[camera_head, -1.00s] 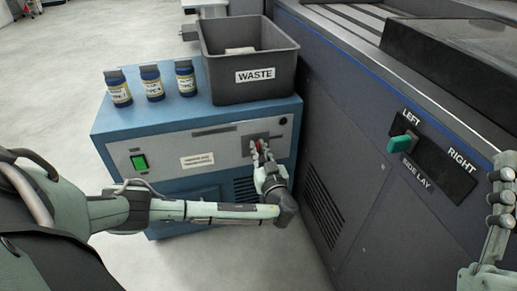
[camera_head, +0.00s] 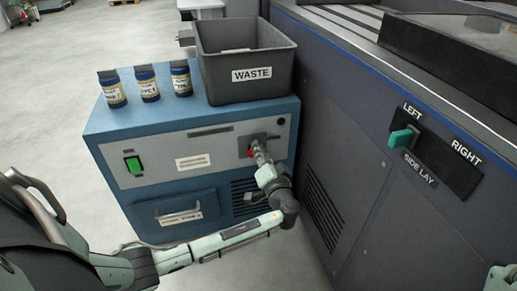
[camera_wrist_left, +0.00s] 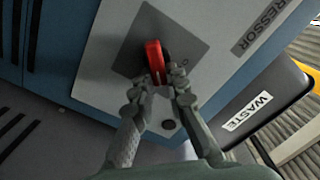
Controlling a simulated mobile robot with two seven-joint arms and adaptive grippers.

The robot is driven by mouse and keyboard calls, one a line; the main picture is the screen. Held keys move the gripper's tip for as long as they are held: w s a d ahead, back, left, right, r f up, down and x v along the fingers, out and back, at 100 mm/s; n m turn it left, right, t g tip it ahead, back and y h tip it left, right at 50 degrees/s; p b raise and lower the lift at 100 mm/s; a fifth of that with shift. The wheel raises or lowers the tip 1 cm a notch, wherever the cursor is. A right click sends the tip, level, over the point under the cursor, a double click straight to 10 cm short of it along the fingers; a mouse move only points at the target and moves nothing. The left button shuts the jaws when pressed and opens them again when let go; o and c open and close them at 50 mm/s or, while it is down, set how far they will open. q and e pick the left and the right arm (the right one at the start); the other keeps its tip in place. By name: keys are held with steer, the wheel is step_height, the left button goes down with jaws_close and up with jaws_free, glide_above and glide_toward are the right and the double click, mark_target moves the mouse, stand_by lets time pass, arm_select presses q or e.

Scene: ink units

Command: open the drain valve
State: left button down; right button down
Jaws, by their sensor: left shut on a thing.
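The drain valve's red handle (camera_head: 251,152) sits on a dark grey plate at the right of the blue cabinet's front panel. It shows larger in the left wrist view (camera_wrist_left: 154,60), sticking out from its plate. My left gripper (camera_head: 258,153) is at the handle, shut on it. In the left wrist view the two fingers (camera_wrist_left: 155,85) meet around the handle's near end and hide part of it. Only a small piece of my right arm shows at the lower right corner of the head view; its fingers are not seen.
A grey WASTE bin (camera_head: 252,92) and several blue bottles (camera_head: 148,86) stand on the blue cabinet (camera_head: 150,125). A green switch (camera_head: 133,165) is on its front. The dark machine (camera_head: 350,170) with a teal SIDE LAY knob (camera_head: 402,139) stands close on the right.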

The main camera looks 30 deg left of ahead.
arm_select(q)
steer(key=shift+w+f+m+p, duration=0.15)
steer(key=shift+m+p, duration=0.25)
steer(key=shift+m, duration=1.1)
steer(key=shift+w+f+m+p, duration=0.1)
steer(key=shift+m+p, duration=0.25)
steer(key=shift+m, duration=1.15)
steer(key=shift+w+f+m+p, duration=0.15)
steer(key=shift+m+p, duration=0.25)
steer(key=shift+m, duration=1.1)
arm_select(e)
steer(key=shift+w+a+f+g+h, duration=0.15)
steer(key=shift+w+a+f+g, duration=0.2)
steer(key=shift+w+f+g, duration=0.3)
steer(key=shift+w+a+f+g+h, duration=0.1)
steer(key=shift+w+a+f+g, duration=0.25)
steer(key=shift+w+f+g, duration=0.3)
steer(key=shift+w+a+f+g+h, duration=0.15)
steer(key=shift+w+a+f+g, duration=0.3)
steer(key=shift+g, duration=0.35)
arm_select(q)
steer(key=c, duration=1.5)
jaws_free()
steer(key=shift+c, duration=0.2)
arm_select(e)
steer(key=shift+w+f, duration=0.1)
arm_select(q)
steer(key=shift+s+d+f, duration=0.2)
steer(key=v, duration=1.1)
steer(key=shift+s+d, duration=0.25)
